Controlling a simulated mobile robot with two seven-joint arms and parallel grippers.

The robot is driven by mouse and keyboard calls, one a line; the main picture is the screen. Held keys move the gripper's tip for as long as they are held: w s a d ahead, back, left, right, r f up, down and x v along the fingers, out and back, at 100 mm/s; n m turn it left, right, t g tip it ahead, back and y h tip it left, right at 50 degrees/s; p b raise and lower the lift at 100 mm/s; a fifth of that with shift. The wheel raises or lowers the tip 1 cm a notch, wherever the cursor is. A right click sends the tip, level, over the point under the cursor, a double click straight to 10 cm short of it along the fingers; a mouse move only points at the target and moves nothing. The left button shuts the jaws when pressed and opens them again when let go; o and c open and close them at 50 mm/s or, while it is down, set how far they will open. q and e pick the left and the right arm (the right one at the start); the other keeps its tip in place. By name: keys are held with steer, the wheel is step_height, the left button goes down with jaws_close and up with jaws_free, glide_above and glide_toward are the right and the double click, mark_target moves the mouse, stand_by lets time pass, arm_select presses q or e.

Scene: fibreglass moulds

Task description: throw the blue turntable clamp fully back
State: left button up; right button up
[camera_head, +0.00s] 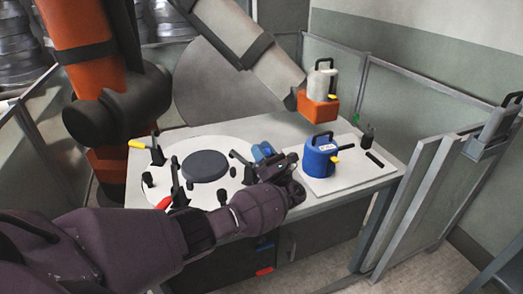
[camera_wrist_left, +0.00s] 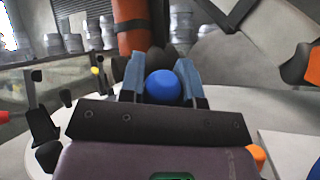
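The round white turntable (camera_head: 215,150) with a dark disc (camera_head: 205,166) in its middle lies on the bench, with several black clamps around it. My left gripper (camera_head: 263,151) reaches over its right edge, fingers pointing to the back. In the left wrist view, the blue clamp handle's rounded end (camera_wrist_left: 163,87) sits between the two blue-grey fingers (camera_wrist_left: 160,75), with no clear gap on either side; the gripper looks shut on it. The rest of the blue clamp is hidden by my gripper and arm. My right gripper is not in view.
Yellow (camera_head: 137,144) and red (camera_head: 164,203) clamp handles show at the turntable's left and front. A blue container (camera_head: 319,160) stands on a white board to the right. A white can sits on an orange block (camera_head: 318,108) behind. Metal-framed panels (camera_head: 410,205) border the bench's right.

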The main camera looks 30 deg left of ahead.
arm_select(q)
steer(key=o, duration=0.4)
steer(key=shift+b+v, duration=0.85)
steer(key=shift+v, duration=4.6)
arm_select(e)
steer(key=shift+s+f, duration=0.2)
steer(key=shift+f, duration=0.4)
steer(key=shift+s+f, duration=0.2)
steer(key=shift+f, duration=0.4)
